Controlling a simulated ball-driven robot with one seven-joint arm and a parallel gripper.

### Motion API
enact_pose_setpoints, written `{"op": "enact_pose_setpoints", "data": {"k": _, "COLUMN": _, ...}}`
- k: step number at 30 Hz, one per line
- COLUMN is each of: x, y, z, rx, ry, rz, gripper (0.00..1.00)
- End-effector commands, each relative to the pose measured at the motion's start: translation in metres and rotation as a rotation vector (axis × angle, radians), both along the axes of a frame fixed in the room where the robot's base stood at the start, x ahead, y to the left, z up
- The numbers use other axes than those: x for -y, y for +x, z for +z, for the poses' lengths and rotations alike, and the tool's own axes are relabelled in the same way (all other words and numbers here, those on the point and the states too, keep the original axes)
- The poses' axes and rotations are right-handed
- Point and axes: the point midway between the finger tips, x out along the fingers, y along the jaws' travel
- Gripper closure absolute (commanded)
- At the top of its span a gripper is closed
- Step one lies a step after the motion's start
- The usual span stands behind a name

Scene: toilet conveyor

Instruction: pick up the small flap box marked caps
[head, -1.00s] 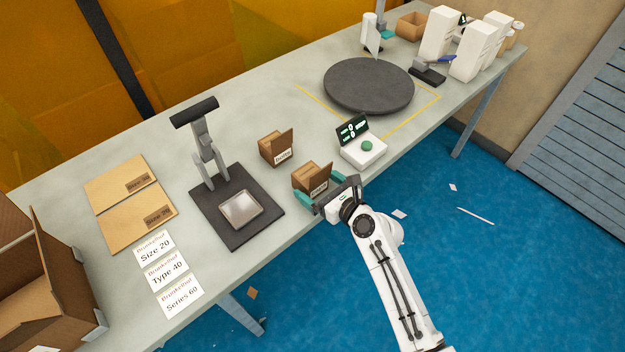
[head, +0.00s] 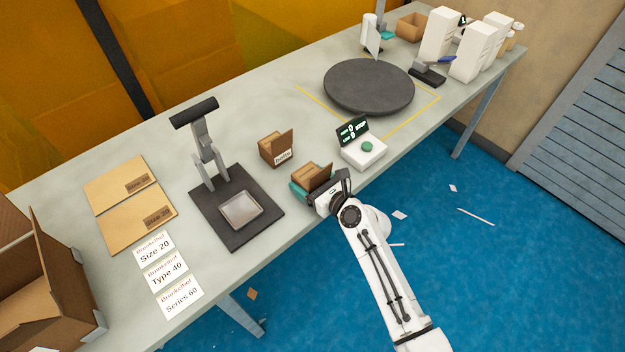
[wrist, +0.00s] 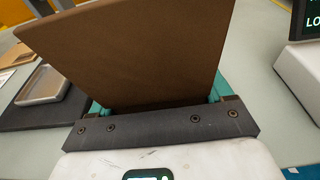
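A small brown flap box (head: 307,178) stands near the table's front edge with its flap raised. Its label is hidden now, so I cannot read whether it says caps. My gripper (head: 312,184) is at this box, with one teal finger along its left side in the head view. In the wrist view the raised flap (wrist: 135,50) stands between the two teal fingers of my gripper (wrist: 158,98). The fingers are wide apart, one on each side, and I see no clear grip. A second flap box (head: 272,149) with a small, hard-to-read label stands just behind.
A scale with a green button (head: 364,152) stands close on the right. A black stand with a metal tray (head: 240,209) is on the left. A round dark turntable (head: 368,85) lies farther back. Flat cartons (head: 137,217) and a large open box (head: 70,270) are at far left.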

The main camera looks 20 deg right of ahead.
Motion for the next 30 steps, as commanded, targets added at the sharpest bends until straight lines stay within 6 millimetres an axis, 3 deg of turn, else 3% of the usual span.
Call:
{"op": "enact_pose_setpoints", "data": {"k": 6, "x": 0.000, "y": 0.000, "z": 0.000, "rx": 0.000, "ry": 0.000, "rz": 0.000, "gripper": 0.48}}
{"op": "enact_pose_setpoints", "data": {"k": 16, "x": 0.000, "y": 0.000, "z": 0.006, "rx": 0.001, "ry": 0.000, "rz": 0.000, "gripper": 0.48}}
{"op": "enact_pose_setpoints", "data": {"k": 30, "x": 0.000, "y": 0.000, "z": 0.045, "rx": 0.001, "ry": 0.000, "rz": -0.001, "gripper": 0.48}}
